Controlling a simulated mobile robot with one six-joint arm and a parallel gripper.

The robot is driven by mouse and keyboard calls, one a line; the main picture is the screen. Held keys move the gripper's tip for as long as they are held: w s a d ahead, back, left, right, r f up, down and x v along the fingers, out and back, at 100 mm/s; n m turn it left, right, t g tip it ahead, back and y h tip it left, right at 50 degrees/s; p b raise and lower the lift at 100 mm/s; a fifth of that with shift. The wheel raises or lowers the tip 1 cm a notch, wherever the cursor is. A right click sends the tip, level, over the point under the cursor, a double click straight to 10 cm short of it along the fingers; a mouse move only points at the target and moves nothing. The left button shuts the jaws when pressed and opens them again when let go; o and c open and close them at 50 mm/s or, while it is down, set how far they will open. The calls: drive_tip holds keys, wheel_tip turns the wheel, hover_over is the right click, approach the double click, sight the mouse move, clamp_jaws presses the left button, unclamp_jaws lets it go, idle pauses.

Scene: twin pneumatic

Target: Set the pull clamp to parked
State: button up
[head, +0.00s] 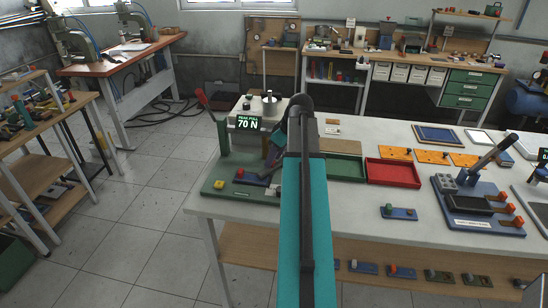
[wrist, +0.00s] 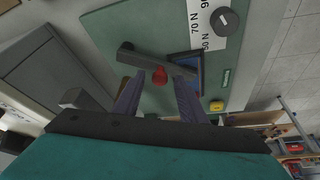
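A green fixture plate (head: 228,187) sits at the near left corner of the white table; its green plate (wrist: 115,30) fills the upper middle of the wrist view. On it are a dark bar (wrist: 140,57), a red knob (wrist: 160,75), a blue-edged dark block (wrist: 185,68) and a yellow button (wrist: 216,106). I cannot tell which part is the pull clamp; the labels are unreadable. My gripper (wrist: 158,103) is open, its two fingers apart over the plate. The red knob shows between and just beyond the fingertips, and nothing is visibly held. My arm hides part of the fixture in the head view.
Green and red trays (head: 393,172), orange plates (head: 432,157) and a blue lever fixture (head: 480,205) stand to the right. A dial (wrist: 222,20) shows in the wrist view.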

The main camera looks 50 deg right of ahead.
clamp_jaws()
drive_tip(key=shift+a, duration=0.2)
drive_tip(key=shift+d, duration=0.25)
